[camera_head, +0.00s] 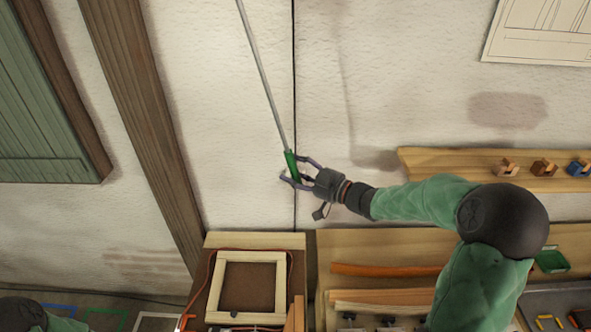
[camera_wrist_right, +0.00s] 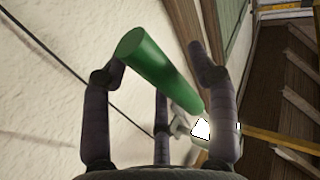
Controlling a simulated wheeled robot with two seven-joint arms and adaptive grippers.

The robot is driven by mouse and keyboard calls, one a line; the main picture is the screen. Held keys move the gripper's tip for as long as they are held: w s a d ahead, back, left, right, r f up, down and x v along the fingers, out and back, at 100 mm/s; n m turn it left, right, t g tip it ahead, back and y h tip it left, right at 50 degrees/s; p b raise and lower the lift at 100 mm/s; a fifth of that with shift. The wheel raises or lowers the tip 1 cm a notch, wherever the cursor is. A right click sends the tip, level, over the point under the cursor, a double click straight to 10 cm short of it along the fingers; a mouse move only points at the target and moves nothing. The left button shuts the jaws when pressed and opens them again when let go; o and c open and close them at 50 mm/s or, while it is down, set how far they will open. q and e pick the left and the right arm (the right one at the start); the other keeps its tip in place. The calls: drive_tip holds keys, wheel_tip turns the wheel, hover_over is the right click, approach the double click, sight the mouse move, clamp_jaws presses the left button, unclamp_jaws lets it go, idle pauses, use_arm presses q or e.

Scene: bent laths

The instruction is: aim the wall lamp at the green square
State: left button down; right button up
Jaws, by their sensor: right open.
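A green handle (camera_head: 291,164) sits at the lower end of a thin grey rod (camera_head: 263,75) that runs up out of the head view, in front of the pale wall. My right gripper (camera_head: 293,170) is open, with its fingers on either side of the handle. In the right wrist view the green handle (camera_wrist_right: 158,60) passes between the spread fingers; contact is unclear. A bright white shape (camera_wrist_right: 201,128) shows beyond it, possibly the lamp. A green square outline (camera_head: 104,318) lies at the lower left, partly cut off. No lamp head is recognisable in the head view. My left gripper is out of view.
A wooden frame (camera_head: 217,290) lies on a box below the handle. A shelf (camera_head: 425,162) with small blocks is on the wall at right. A bench (camera_head: 385,247) holds an orange lath (camera_head: 385,270). A wooden post (camera_head: 147,105) and green shutter (camera_head: 45,100) are left.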

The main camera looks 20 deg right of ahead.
clamp_jaws()
drive_tip(key=shift+w+a+f+b, duration=0.1)
drive_tip(key=shift+a+b, duration=0.25)
drive_tip(key=w+a+m+t+b, duration=0.1)
drive_tip(key=w+a+b, duration=0.2)
drive_tip(key=a+b, duration=0.1)
drive_tip(key=w+a+f+t+y+b, duration=0.1)
drive_tip(key=w+a+b, duration=0.1)
drive_tip(key=a+b, duration=0.3)
drive_tip(key=a, duration=0.2)
drive_tip(key=shift+w+a+f+m+b, duration=0.2)
drive_tip(key=shift+w+a+m+b, duration=0.1)
drive_tip(key=shift+w+m, duration=0.1)
drive_tip(key=shift+c, duration=0.3)
unclamp_jaws()
drive_tip(key=shift+o, duration=0.3)
drive_tip(key=shift+f, duration=0.15)
